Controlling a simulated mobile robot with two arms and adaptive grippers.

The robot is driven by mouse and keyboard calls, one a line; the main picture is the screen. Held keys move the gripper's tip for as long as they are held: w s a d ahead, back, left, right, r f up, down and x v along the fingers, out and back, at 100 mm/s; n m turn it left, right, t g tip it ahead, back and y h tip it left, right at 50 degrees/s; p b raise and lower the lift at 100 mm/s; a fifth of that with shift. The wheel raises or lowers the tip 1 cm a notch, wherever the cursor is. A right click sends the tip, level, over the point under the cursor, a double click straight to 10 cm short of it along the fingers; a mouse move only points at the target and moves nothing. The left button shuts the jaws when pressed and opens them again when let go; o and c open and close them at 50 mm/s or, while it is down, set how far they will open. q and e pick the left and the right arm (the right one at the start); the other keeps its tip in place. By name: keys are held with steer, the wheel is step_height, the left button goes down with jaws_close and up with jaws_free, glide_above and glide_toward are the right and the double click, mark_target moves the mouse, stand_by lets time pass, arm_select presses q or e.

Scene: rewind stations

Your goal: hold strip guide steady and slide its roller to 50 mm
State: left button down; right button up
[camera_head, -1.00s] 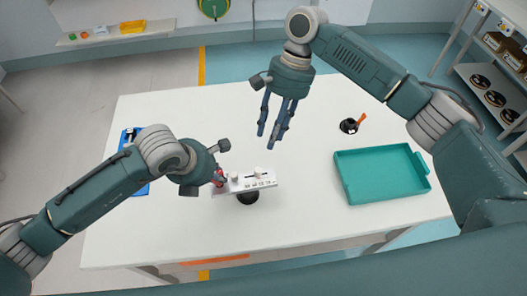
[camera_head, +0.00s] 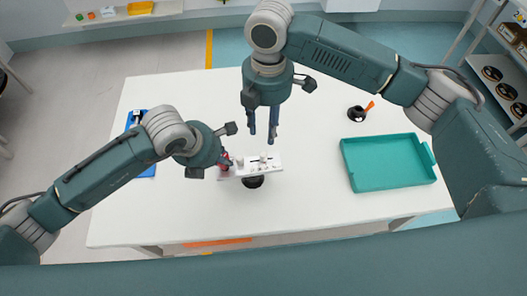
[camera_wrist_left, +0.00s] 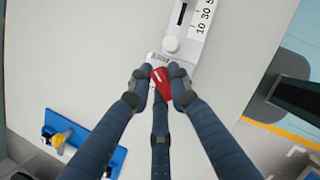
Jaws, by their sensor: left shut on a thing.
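The strip guide (camera_head: 258,172) is a white bar on a dark round base in the middle of the table; its slot and printed scale also show in the left wrist view (camera_wrist_left: 195,38). A white round knob (camera_wrist_left: 170,45) stands near its left end, and a small pale piece sits further right; I cannot tell which is the roller or its exact reading. My left gripper (camera_wrist_left: 160,75) is shut on the red piece (camera_wrist_left: 161,84) at the guide's left end. My right gripper (camera_head: 262,138) points down just above the guide, fingers apart and empty.
A teal tray (camera_head: 390,183) lies at the right of the white table (camera_head: 330,215). A black round holder with an orange piece (camera_head: 357,112) stands behind it. The front table area is clear.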

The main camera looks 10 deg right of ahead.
mark_target(264, 154)
steer(key=f+n, duration=0.1)
steer(key=f, duration=0.3)
steer(key=f+n, duration=0.1)
steer(key=f, duration=0.3)
steer(key=f+n, duration=0.1)
steer(key=f, duration=0.3)
steer(key=shift+s+a+n, duration=0.15)
steer(key=shift+a+n, duration=0.1)
steer(key=shift+n, duration=0.15)
steer(key=shift+c, duration=0.3)
jaws_close()
